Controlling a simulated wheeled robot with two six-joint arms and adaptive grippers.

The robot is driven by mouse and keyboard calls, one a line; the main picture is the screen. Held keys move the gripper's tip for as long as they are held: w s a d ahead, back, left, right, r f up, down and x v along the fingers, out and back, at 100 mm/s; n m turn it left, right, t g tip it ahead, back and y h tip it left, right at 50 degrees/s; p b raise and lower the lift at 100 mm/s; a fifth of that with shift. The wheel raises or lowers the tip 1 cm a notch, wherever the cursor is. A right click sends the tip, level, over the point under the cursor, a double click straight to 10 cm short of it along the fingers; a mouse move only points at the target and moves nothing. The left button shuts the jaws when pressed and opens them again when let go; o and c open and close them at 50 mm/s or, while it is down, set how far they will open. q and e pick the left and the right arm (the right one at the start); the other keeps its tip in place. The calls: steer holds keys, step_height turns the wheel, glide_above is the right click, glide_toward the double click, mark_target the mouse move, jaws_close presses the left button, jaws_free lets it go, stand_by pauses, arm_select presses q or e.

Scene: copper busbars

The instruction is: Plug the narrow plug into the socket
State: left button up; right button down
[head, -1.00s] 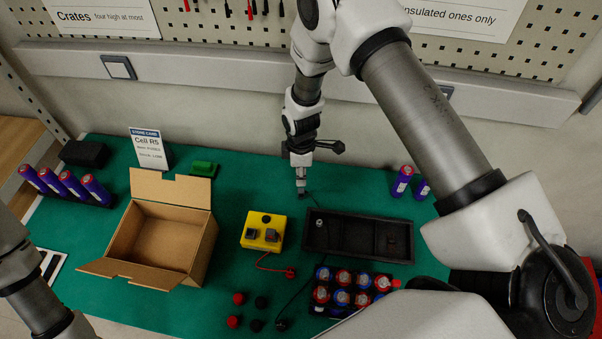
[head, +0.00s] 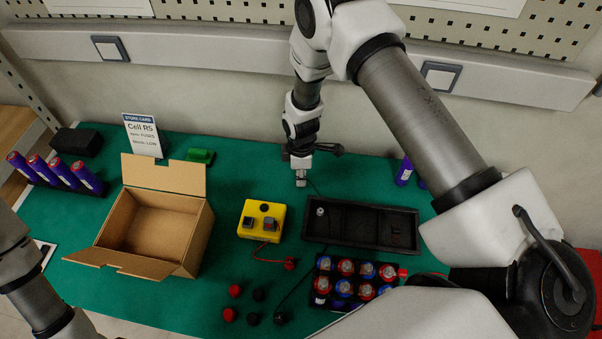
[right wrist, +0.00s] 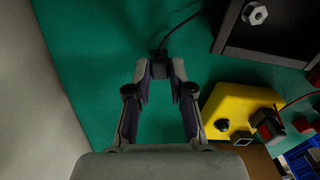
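A narrow black plug (right wrist: 158,70) on a thin black cable sits between the fingertips of my right gripper (right wrist: 159,76). In the head view this gripper (head: 300,181) points down over the green mat, behind the yellow box. I cannot tell whether its fingers touch the plug. The yellow socket box (head: 249,233) has a black knob and two dark blocks on top. In the right wrist view, one is a square socket (right wrist: 242,138) that looks empty. The other is a dark and red plug (right wrist: 268,124) with a red cable. My left gripper is out of view.
A black divided tray (head: 352,243) stands right of the box. A rack of several red and blue cylinders (head: 325,263) is in front of it. An open cardboard box (head: 190,262) stands left. Several red and black caps lie in front.

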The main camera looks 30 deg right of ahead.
steer(key=shift+r+p, duration=1.5)
steer(key=shift+r, duration=0.6)
steer(key=shift+f, duration=0.1)
steer(key=shift+w+r+p, duration=0.1)
steer(key=shift+r+p, duration=0.3)
steer(key=shift+r, duration=0.2)
step_height(320, 180, down, 4)
steer(key=b, duration=0.3)
steer(key=shift+r, duration=0.1)
steer(key=shift+f, duration=0.2)
steer(key=shift+r, duration=0.1)
